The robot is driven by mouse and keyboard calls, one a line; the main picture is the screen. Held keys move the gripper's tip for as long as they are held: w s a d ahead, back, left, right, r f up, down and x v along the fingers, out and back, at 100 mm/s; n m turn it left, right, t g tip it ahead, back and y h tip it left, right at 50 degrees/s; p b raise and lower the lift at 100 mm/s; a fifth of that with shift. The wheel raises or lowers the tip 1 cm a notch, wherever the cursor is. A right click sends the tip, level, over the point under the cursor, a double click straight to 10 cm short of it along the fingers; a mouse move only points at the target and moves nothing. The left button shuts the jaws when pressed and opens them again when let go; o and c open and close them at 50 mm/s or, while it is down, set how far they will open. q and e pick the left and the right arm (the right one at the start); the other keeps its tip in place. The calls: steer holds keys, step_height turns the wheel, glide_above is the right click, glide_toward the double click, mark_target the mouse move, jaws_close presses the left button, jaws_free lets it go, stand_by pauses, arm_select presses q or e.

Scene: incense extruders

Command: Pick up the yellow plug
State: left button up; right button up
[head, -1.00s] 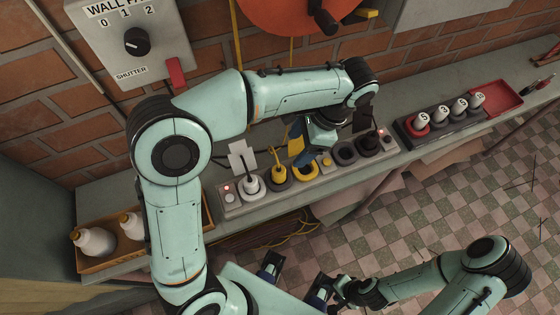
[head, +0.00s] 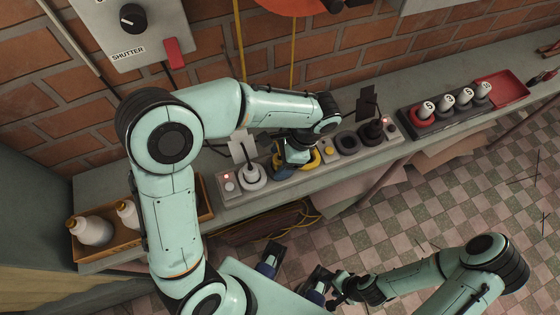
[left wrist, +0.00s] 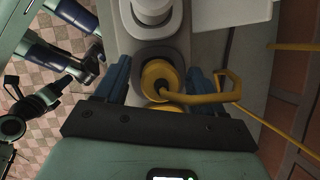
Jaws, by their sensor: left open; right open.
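The yellow plug (left wrist: 160,80) stands upright in its socket on the grey strip, its bent yellow lead reaching right in the left wrist view. My left gripper (left wrist: 158,82) is open, with one blue finger on each side of the plug and its lead. The plug is between the fingers, not gripped. In the head view my left gripper (head: 289,168) hides most of the plug. My right gripper (head: 293,274) is open and empty in front of the bench, low in the head view.
A white plug (head: 252,175) stands close on the left of the strip (head: 236,194). Dark sockets and a black plug (head: 372,131) are to the right. A tray with bottles (head: 95,231) is at the far left; a rack of white-topped pieces (head: 447,114) is at the right.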

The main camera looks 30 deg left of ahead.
arm_select(q)
steer(key=shift+c, duration=0.3)
steer(key=c, duration=1)
steer(key=shift+r, duration=0.1)
